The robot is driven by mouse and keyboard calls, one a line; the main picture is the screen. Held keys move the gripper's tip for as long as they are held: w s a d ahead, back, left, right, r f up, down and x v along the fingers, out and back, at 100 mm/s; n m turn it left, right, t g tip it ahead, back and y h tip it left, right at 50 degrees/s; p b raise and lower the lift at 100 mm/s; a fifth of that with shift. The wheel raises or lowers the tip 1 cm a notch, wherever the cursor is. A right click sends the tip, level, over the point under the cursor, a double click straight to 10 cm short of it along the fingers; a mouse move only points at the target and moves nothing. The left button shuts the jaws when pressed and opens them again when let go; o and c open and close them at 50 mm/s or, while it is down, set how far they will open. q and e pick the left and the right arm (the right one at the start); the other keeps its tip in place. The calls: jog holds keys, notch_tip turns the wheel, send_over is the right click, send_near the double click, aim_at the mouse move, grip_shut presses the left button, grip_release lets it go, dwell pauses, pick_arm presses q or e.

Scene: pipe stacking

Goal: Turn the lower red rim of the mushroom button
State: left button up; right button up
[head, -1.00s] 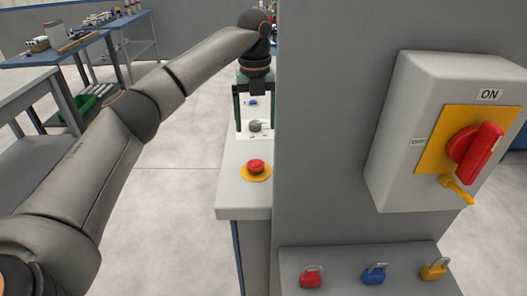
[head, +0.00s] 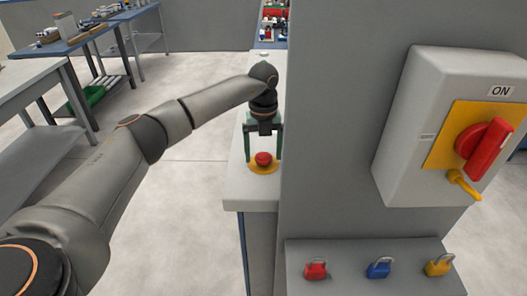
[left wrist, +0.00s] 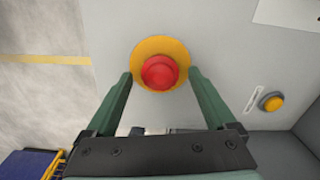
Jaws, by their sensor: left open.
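The red mushroom button (head: 263,158) sits on a round yellow plate (head: 262,170) on the light grey console top, beside the tall grey panel. In the left wrist view the red button (left wrist: 160,72) shows from above with its wider lower rim around the cap. My left gripper (head: 263,158) is open, its two green fingers on either side of the button. In the left wrist view the left gripper (left wrist: 160,82) has its fingertips left and right of the button, apart from the red rim. Their exact height above the plate is hard to tell. My right gripper is not in view.
The tall grey panel (head: 340,130) stands close right of the left gripper, carrying a switch box (head: 410,120). Padlocks in red (head: 315,270), blue (head: 378,268) and yellow (head: 438,265) are on a low ledge. A yellow button (left wrist: 271,102) is on the console. Open floor lies left.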

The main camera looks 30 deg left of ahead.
pick_arm(q)
jog(key=c, duration=1.4)
jog(key=shift+r+m, duration=0.1)
jog(key=shift+m, duration=0.2)
